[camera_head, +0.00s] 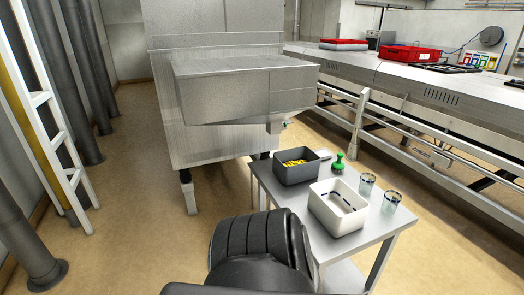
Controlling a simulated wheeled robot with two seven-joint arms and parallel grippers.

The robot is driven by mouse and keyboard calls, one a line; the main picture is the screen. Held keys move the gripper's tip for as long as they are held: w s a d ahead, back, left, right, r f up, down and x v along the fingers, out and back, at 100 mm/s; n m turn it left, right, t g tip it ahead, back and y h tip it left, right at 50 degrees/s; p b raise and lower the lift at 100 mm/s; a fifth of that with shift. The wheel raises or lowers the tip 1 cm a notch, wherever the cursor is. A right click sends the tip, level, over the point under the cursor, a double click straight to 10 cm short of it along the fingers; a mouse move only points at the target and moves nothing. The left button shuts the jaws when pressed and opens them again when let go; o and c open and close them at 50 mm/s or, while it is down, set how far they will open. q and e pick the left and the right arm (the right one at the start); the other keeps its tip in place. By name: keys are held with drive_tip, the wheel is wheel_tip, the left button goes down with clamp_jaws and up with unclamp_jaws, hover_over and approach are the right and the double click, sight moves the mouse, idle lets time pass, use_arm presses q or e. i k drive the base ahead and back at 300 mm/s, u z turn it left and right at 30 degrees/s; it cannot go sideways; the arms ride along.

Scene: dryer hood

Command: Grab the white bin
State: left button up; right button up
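The white bin (352,222) stands upright on a small metal table (392,222), right of centre in the head view. It is a rectangular, open-topped tub with dark marks visible inside it. A black, ribbed part of my own body in the lower middle reaches close to the bin's left side in the picture. I cannot tell whether it touches the bin. Neither gripper's fingers show in this view.
A dark grey bin (299,175) with yellow items (294,163), a green-handled object (338,163) and two glasses (366,185) (391,201) share the table. A large metal machine (240,95) stands behind. A white ladder (45,110) is at left; open floor lies between.

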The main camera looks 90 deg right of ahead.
sight(342, 211)
drive_tip(key=z, duration=1.7)
drive_tip(key=i, duration=1.7)
drive_tip(key=z, duration=2.35)
drive_tip(key=i, duration=0.75)
drive_tip(key=z, duration=1.05)
